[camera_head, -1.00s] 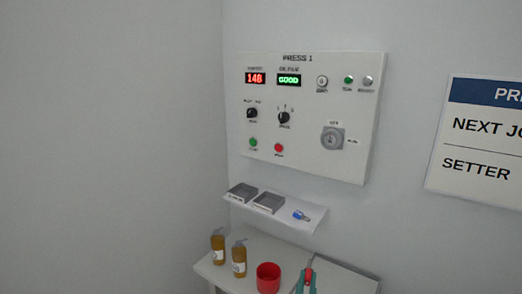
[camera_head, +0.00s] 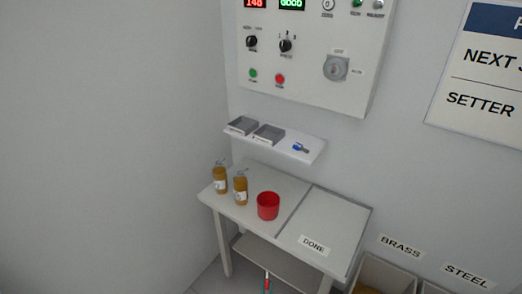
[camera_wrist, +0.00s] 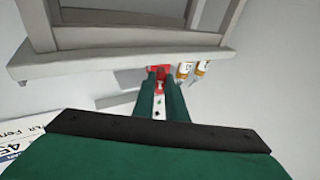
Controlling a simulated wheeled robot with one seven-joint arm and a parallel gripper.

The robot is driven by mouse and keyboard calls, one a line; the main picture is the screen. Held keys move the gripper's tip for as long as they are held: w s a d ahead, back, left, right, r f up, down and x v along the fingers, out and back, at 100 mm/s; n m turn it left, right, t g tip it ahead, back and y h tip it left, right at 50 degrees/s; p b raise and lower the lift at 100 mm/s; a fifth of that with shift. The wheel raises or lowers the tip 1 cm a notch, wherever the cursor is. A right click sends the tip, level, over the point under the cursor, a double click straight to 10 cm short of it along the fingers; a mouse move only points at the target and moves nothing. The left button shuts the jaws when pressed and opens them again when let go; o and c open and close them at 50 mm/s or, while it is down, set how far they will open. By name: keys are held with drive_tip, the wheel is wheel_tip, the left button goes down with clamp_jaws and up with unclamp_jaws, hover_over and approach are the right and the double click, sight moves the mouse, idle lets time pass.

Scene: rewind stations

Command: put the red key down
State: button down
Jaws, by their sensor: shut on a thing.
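My gripper (camera_head: 267,284) shows at the bottom edge of the head view, below the table's front edge in the picture. In the wrist view its green fingers (camera_wrist: 161,82) are shut on the red key (camera_wrist: 160,88), of which only a small red part shows between them. A red bit of the key (camera_head: 267,272) also shows at the fingertips in the head view. The small table (camera_head: 262,226) has a bare right part labelled DONE. Two small grey trays (camera_head: 242,125) and a blue key (camera_head: 301,148) are on the wall shelf (camera_head: 311,154).
A red cup (camera_head: 268,206) and two amber bottles (camera_head: 240,190) stand on the table's left part. The PRESS 1 panel (camera_head: 310,75) hangs above the shelf. Bins labelled BRASS (camera_head: 388,272) and STEEL stand at the lower right. The table's DONE area (camera_head: 335,225) is clear.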

wheel_tip(320, 180, down, 8)
drive_tip(key=s+a+y, duration=0.1)
drive_tip(key=a, duration=0.1)
drive_tip(key=shift+n, duration=0.3)
drive_tip(key=shift+a, duration=0.1)
drive_tip(key=shift+d, duration=0.25)
